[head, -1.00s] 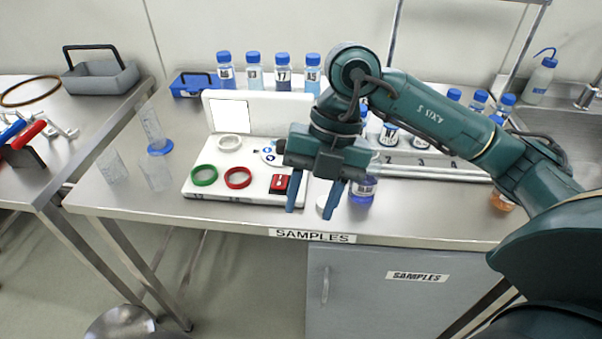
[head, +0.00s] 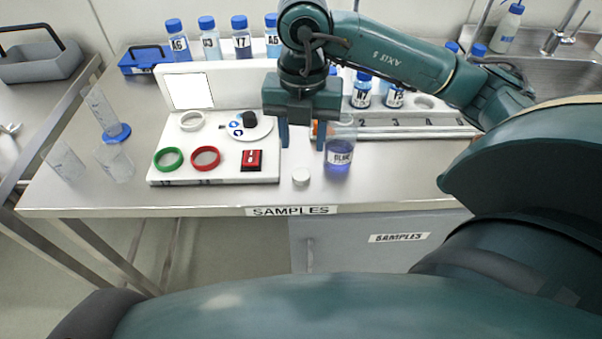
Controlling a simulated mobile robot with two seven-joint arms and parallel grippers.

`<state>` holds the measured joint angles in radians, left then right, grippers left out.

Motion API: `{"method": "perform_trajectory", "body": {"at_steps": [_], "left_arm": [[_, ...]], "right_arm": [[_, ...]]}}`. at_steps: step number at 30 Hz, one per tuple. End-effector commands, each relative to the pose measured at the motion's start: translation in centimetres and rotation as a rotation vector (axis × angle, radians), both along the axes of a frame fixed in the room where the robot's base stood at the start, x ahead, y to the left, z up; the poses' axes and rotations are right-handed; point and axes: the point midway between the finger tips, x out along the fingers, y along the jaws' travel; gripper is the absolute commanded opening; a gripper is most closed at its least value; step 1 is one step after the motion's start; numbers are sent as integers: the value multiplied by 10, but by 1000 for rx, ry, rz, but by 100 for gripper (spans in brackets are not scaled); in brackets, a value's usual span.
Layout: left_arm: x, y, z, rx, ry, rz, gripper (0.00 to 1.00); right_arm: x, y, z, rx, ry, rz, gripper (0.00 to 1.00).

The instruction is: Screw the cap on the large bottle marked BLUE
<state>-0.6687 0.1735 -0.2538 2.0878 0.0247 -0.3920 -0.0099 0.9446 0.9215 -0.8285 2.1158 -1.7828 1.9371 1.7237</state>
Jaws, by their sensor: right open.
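The large bottle marked BLUE (head: 340,156) stands upright near the front of the bench, with blue liquid in its lower part and no cap visible on it. A small white cap (head: 300,176) lies on the bench just left of the bottle, near the front edge. My right gripper (head: 303,144) points down with its fingers apart, empty, above and behind the cap. Its right finger overlaps the bottle's left side in the view; I cannot tell whether they touch. My left gripper is not in view.
A white panel (head: 215,177) with green and red rings and a red switch lies left of the cap. Several blue-capped bottles stand behind, and a numbered rack (head: 440,130) stands right. Clear glassware stands at the left. The bench front right is clear.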

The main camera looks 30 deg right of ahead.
Motion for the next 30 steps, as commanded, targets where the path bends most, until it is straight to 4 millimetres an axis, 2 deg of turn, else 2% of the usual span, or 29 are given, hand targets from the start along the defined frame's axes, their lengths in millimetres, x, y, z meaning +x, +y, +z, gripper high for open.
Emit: {"method": "perform_trajectory", "body": {"at_steps": [3, 6, 20, 27, 30], "left_arm": [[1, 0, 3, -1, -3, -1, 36], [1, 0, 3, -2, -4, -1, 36], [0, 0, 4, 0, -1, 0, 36], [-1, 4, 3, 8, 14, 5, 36], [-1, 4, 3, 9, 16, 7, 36]], "right_arm": [[0, -1, -20, -2, 3, -1, 42], [0, 0, -30, -1, 1, -1, 42], [0, 0, -40, -1, 2, 0, 42], [1, 2, -75, 0, 3, 0, 42], [2, 2, -84, 1, 1, 0, 42]]}}
